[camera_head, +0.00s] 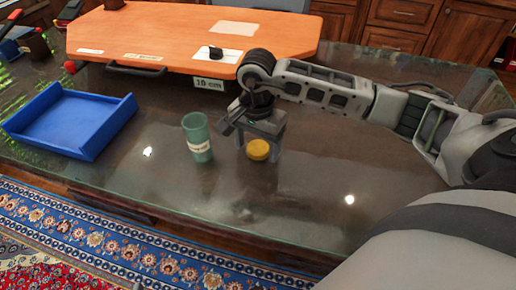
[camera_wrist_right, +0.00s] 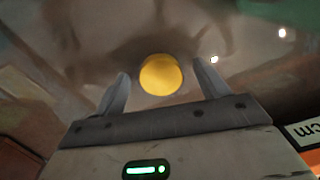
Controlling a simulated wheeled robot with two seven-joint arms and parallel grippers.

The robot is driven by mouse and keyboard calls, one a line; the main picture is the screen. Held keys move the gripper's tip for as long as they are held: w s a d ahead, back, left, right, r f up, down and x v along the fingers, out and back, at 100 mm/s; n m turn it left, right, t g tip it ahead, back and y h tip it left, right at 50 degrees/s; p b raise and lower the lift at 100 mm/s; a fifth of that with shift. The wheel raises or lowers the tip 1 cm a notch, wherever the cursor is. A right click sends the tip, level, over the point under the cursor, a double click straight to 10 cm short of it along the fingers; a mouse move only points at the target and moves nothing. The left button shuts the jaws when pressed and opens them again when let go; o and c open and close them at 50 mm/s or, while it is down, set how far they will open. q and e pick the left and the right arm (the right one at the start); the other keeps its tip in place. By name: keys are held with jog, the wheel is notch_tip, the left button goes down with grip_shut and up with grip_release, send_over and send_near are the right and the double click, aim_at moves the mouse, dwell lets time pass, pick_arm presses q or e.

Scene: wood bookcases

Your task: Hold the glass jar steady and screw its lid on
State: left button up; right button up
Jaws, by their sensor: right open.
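The green glass jar (camera_head: 198,138) with a pale label stands upright on the glass-topped table. Its top looks open, with no lid on it. The round yellow lid (camera_head: 258,150) lies on the table to the right of the jar, apart from it. My right gripper (camera_head: 259,158) is above the lid, pointing down, with its fingers open on either side. In the right wrist view the lid (camera_wrist_right: 161,75) shows between and just beyond the two fingertips (camera_wrist_right: 160,83), touching neither. My left gripper is not in view.
A blue tray (camera_head: 68,118) lies left of the jar. An orange board (camera_head: 180,38) with a black handle and a "10 cm" sign (camera_head: 209,84) is behind. The glass table (camera_head: 150,195) is clear in front of the jar and lid.

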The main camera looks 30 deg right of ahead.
aim_at(257, 148)
jog(key=c, duration=1.1)
jog(key=shift+o, duration=0.2)
jog(key=shift+r, duration=0.15)
jog(key=shift+r, duration=0.2)
notch_tip(257, 148, up, 3)
jog(key=shift+w+f, duration=0.1)
jog(key=shift+f, duration=0.05)
jog(key=s+a+r, duration=0.8)
jog(key=s+r, duration=0.1)
jog(key=s, duration=0.3)
jog(key=shift+r, duration=0.3)
jog(key=shift+d, duration=0.1)
